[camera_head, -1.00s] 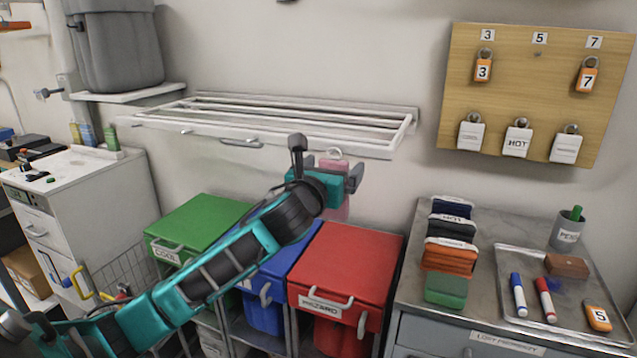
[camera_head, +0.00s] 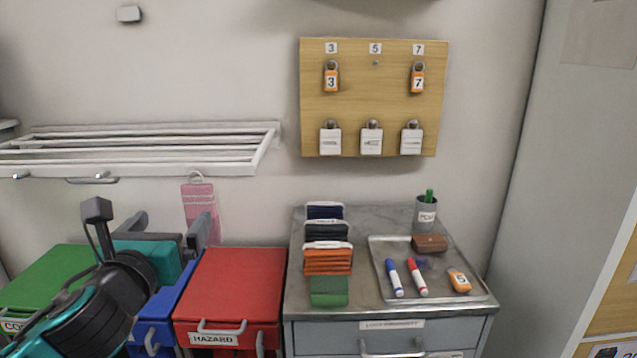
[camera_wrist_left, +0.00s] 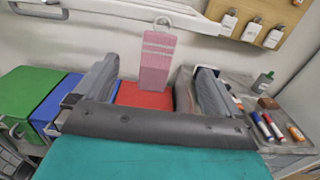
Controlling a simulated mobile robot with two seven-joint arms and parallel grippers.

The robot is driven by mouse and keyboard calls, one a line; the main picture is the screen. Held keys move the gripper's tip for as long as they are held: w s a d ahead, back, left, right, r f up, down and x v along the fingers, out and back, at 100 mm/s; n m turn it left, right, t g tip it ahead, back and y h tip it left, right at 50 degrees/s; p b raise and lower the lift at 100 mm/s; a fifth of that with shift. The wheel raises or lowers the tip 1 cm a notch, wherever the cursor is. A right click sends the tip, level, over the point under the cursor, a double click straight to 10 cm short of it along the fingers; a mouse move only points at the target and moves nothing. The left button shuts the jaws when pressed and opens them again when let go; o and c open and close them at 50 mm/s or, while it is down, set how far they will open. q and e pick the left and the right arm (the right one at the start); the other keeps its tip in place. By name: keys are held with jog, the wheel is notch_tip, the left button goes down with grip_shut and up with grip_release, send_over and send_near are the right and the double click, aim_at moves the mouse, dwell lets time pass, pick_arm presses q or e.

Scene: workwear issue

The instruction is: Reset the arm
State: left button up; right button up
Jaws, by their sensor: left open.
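My left gripper (camera_head: 168,232) shows at the lower left of the head view, in front of the wall and above the blue and red lidded bins. Its teal wrist and dark camera mount hide part of the bins. In the left wrist view its two grey fingers (camera_wrist_left: 150,92) stand wide apart with nothing between them touching. My right gripper is not in view.
A red bin (camera_head: 232,283), a blue bin (camera_head: 150,335) and a green bin (camera_head: 40,275) stand below.

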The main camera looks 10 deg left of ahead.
pick_arm(q)
jog(key=s+d+f+n+g+h, duration=0.1)
jog(key=d+f+n+g+h, duration=0.15)
jog(key=f+n, duration=0.55)
jog(key=s+d+f+n+g+h, duration=0.1)
jog(key=s+d+f+n+h, duration=0.3)
jog(key=f, duration=0.8)
jog(key=s+d+f+n+g, duration=0.1)
jog(key=s+d+f+n, duration=0.3)
jog(key=f+n, duration=0.4)
jog(key=s+d+f+n+g, duration=0.2)
jog(key=s+d+f+n, duration=0.2)
jog(key=f+n, duration=0.5)
jog(key=shift+s+n, duration=0.8)
jog(key=shift+s, duration=0.2)
jog(key=shift+d, duration=0.1)
jog(key=shift+c, duration=0.3)
